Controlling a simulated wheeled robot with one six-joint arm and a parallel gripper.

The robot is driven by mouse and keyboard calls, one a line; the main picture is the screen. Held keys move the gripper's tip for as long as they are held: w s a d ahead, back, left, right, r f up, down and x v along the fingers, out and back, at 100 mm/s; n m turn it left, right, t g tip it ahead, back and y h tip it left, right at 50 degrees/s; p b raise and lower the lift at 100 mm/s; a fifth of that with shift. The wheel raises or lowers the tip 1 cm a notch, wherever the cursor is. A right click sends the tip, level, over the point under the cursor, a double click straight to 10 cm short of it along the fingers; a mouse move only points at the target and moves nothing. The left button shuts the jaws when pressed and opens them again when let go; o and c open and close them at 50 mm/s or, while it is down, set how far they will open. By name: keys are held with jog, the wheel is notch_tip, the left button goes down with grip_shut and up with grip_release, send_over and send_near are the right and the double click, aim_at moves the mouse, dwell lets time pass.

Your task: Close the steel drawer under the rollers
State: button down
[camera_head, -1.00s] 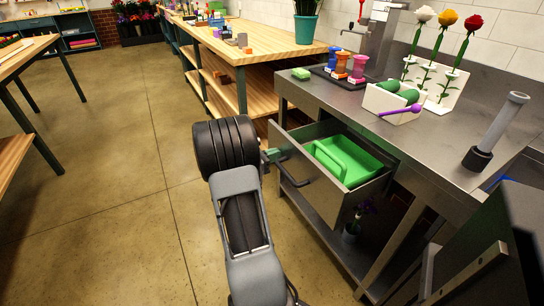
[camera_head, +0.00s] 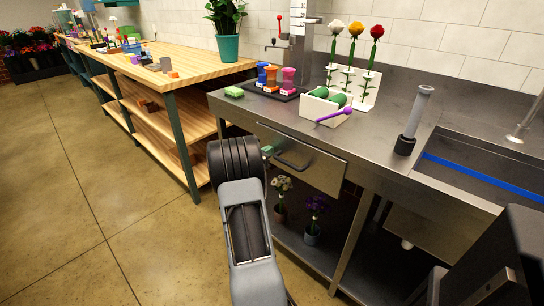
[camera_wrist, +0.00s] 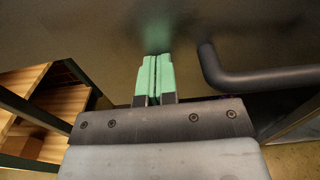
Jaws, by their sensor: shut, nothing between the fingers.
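The steel drawer (camera_head: 312,163) sits under the steel counter, below the green rollers (camera_head: 328,95). Its front looks flush with the counter frame, and its inside is hidden. A dark bar handle (camera_head: 291,164) is on its front. My gripper (camera_head: 267,151) is at the left part of the drawer front, left of the handle. In the wrist view my gripper (camera_wrist: 153,78) is shut and empty, its green fingertips at or very near the steel face. I cannot tell whether they touch. The handle (camera_wrist: 255,77) is to their right and apart from them.
Potted flowers (camera_head: 313,218) stand on the shelf below the drawer. A wooden bench (camera_head: 180,75) is to the left. The floor at left (camera_head: 100,200) is clear.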

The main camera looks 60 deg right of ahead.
jog(key=shift+d+r, duration=0.25)
jog(key=shift+a, duration=0.1)
dwell(0.3)
jog(key=w+a+p, duration=0.1)
jog(key=w+a, duration=0.1)
jog(key=a, duration=1.2)
jog(key=shift+w+f, duration=0.15)
jog(key=shift+f, duration=0.1)
